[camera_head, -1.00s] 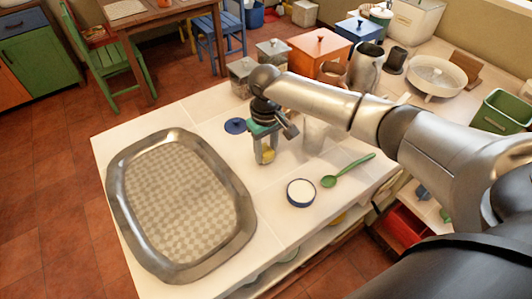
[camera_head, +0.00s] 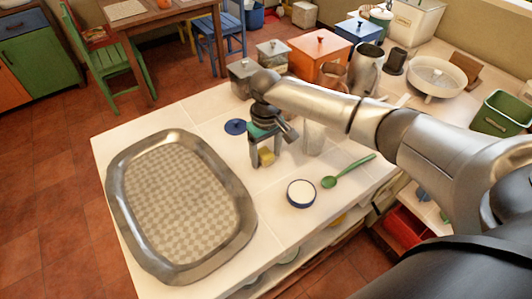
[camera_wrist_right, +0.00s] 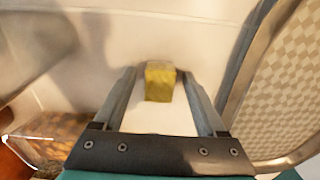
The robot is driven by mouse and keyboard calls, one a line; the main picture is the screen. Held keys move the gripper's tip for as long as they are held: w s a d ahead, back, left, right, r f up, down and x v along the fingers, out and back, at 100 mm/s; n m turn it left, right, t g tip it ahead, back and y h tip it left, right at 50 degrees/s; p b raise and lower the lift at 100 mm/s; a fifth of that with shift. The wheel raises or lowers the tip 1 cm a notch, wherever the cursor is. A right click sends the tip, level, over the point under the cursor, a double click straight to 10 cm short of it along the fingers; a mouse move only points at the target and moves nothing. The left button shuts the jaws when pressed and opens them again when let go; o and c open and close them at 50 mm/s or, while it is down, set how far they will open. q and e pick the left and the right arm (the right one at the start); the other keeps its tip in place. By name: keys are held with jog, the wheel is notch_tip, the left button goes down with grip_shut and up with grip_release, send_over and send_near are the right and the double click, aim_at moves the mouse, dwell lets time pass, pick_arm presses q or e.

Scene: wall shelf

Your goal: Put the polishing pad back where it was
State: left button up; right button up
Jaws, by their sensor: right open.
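The polishing pad appears to be the small yellow block (camera_head: 267,158) on the white countertop, to the right of the large metal tray (camera_head: 128,247). In the right wrist view the yellow block (camera_wrist_right: 160,82) stands between the two fingers, with a gap on both sides. My right gripper (camera_head: 266,163) points down over it and is open, its fingers beside the block and not gripping it. My left gripper is not in view.
A white, blue-rimmed bowl (camera_head: 301,193) and a green spoon (camera_head: 348,171) lie in front of the gripper. A dark blue disc (camera_head: 235,126) lies behind it. Grey canisters (camera_head: 241,76) and an orange box (camera_head: 318,56) stand farther back.

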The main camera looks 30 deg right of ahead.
aim_at(266, 154)
notch_tip(266, 154, up, 12)
jog(key=p, duration=0.2)
jog(key=shift+r, duration=0.15)
